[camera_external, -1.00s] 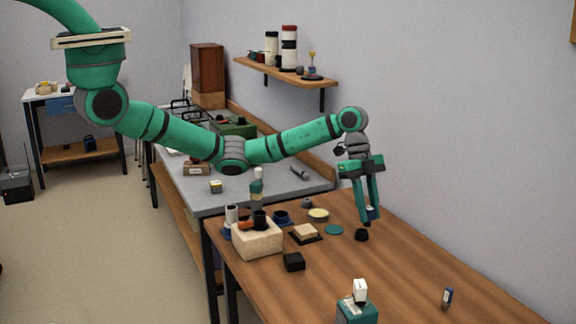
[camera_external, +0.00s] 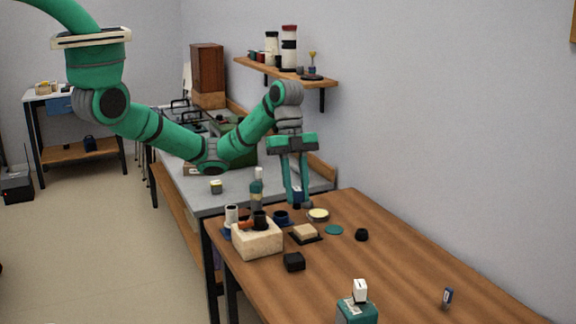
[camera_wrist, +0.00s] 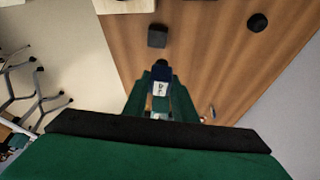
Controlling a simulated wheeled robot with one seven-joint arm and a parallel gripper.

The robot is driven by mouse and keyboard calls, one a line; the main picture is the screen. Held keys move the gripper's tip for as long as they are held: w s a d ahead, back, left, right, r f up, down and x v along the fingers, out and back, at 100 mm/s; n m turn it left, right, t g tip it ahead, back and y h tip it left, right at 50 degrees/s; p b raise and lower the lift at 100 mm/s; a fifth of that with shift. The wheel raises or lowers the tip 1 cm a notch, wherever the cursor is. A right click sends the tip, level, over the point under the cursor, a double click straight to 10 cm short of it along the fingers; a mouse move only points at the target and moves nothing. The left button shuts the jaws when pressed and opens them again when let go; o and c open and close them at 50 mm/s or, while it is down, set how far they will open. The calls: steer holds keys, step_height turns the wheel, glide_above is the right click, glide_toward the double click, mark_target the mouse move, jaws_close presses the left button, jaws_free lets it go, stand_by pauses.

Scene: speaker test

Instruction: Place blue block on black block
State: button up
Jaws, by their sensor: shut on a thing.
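My gripper (camera_external: 298,199) is shut on a dark blue block, held above the far part of the wooden table. The blue block (camera_wrist: 160,74) shows between my fingertips in the wrist view, with a white marked label on it. In the external view the fingers mostly hide it. The black block (camera_external: 293,261) sits on the table, in front of and below my gripper in the external view. It also shows in the wrist view (camera_wrist: 157,37), just beyond the held block, with nothing on top.
A beige box (camera_external: 258,240) holding several items stands left of the black block. A tan block on a dark base (camera_external: 305,233), a green disc (camera_external: 334,230) and a round black piece (camera_external: 361,235) lie nearby. A teal box (camera_external: 357,312) and a small blue-white piece (camera_external: 448,296) stand nearer.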

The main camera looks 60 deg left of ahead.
steer(key=s+a+m+g, duration=0.15)
steer(key=s+a, duration=0.25)
steer(key=s, duration=1)
glide_toward(295, 262)
steer(key=shift+s+d+r+m+t, duration=0.25)
steer(key=shift+s+d+m+t, duration=0.25)
steer(key=shift+s, duration=0.4)
steer(key=shift+w+d+f, duration=0.25)
steer(key=shift+d+f, duration=0.05)
steer(key=shift+f, duration=0.15)
steer(key=shift+w+f, duration=0.1)
steer(key=shift+f, duration=1.5)
steer(key=shift+f+g, duration=0.1)
steer(key=shift+g, duration=0.15)
steer(key=o, duration=1)
steer(key=shift+o, duration=0.2)
